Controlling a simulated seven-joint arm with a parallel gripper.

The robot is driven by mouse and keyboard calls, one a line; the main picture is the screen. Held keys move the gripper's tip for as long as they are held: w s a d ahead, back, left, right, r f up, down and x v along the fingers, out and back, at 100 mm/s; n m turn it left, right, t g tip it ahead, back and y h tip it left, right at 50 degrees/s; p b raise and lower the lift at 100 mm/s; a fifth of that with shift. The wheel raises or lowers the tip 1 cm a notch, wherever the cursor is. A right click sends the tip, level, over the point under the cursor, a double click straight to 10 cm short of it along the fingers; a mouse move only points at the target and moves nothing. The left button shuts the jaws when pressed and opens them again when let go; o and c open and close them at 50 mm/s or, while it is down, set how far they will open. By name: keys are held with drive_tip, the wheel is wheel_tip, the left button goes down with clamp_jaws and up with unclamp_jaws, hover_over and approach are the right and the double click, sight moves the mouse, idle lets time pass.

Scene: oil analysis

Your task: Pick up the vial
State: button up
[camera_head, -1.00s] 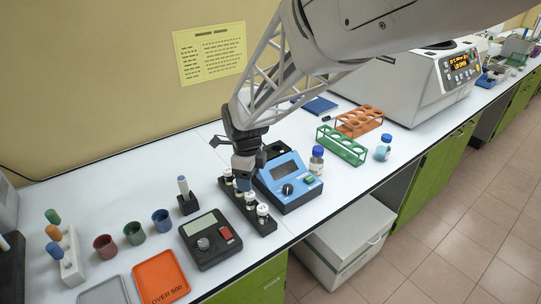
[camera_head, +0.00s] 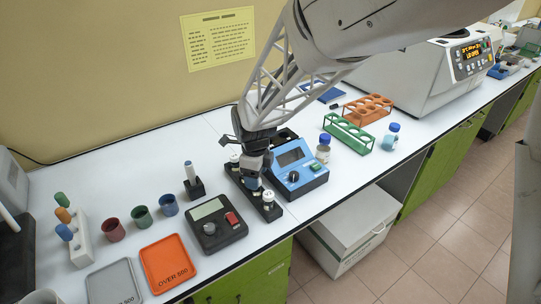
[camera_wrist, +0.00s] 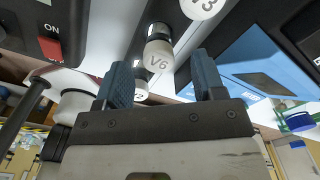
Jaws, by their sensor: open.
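A black rack (camera_head: 268,211) holds a row of white-capped vials on the bench. My gripper (camera_head: 252,182) is over the middle of this row and hides some of the vials. In the wrist view my gripper (camera_wrist: 160,80) is open, with one blue fingertip on each side of the vial marked V6 (camera_wrist: 158,58). No grip on it shows, and I cannot tell the exact depth between fingers and vial. The cap of a vial marked with a 3 (camera_wrist: 203,6) is at the top edge. Another white cap (camera_wrist: 141,95) shows partly behind V6.
A blue device (camera_head: 298,170) stands close right of the rack, and a black device with a red button (camera_head: 215,225) close left. An orange tray (camera_head: 166,262), coloured cups (camera_head: 141,217) and a single-vial stand (camera_head: 193,182) are further left. Green and orange racks (camera_head: 350,134) stand right.

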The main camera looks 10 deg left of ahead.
drive_tip(key=shift+s+f, duration=0.1)
drive_tip(key=shift+f, duration=1.6)
drive_tip(key=c, duration=1)
